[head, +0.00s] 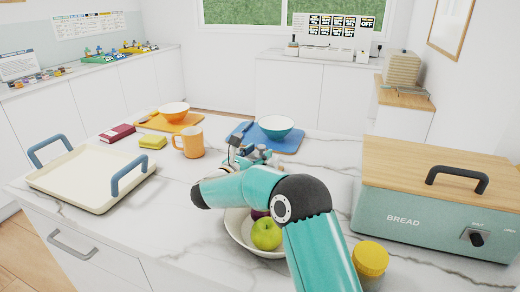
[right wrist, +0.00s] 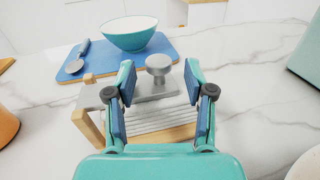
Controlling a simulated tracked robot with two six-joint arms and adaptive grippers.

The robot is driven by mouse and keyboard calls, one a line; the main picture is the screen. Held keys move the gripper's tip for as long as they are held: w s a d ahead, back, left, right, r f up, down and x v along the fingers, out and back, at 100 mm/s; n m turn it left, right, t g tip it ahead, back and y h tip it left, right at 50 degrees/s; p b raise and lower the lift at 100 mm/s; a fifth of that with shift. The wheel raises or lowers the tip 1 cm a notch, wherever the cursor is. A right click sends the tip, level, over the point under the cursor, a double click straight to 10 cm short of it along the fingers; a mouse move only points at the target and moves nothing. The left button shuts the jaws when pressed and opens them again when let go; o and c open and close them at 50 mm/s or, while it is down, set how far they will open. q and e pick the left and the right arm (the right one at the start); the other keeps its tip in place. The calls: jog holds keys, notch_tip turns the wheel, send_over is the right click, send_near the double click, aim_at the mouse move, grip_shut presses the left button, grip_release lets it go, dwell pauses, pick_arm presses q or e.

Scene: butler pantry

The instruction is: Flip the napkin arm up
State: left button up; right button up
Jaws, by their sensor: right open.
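The napkin holder (right wrist: 86,127) has a wooden base and frame and holds a pale stack of napkins (right wrist: 150,118). Its grey metal napkin arm (right wrist: 151,92) lies down across the stack and carries a round grey knob (right wrist: 158,66). My right gripper (right wrist: 160,82) is open, with one blue-padded finger on each side of the knob. The fingers look apart from the knob. In the head view my right gripper (head: 250,154) is over the middle of the counter and hides most of the holder. My left gripper is not in view.
Behind the holder lies a blue mat (head: 285,143) with a teal bowl (head: 275,127). An orange mug (head: 189,142) stands to the left. A fruit bowl (head: 237,227) sits under my right arm. A bread box (head: 430,200) stands on the right, a cream tray (head: 80,178) on the left.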

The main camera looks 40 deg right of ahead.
jog(key=shift+x, duration=1.1)
grip_shut()
